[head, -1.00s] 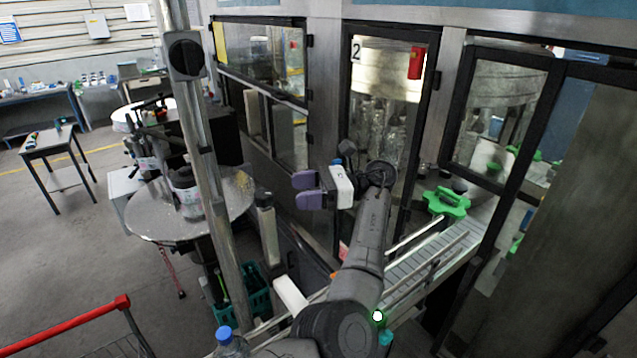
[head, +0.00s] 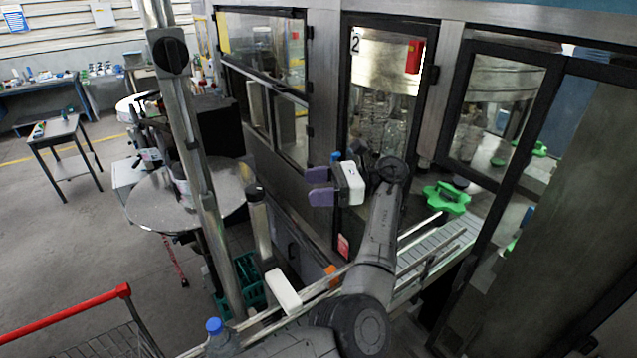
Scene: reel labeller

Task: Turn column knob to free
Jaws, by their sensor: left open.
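My right gripper is not in view.
A round metal table (head: 150,207) stands left of the column. A conveyor with a green star wheel (head: 446,198) runs at the right. A red-railed trolley (head: 70,312) and a blue-capped bottle (head: 216,335) are in front. Open floor lies at the left.

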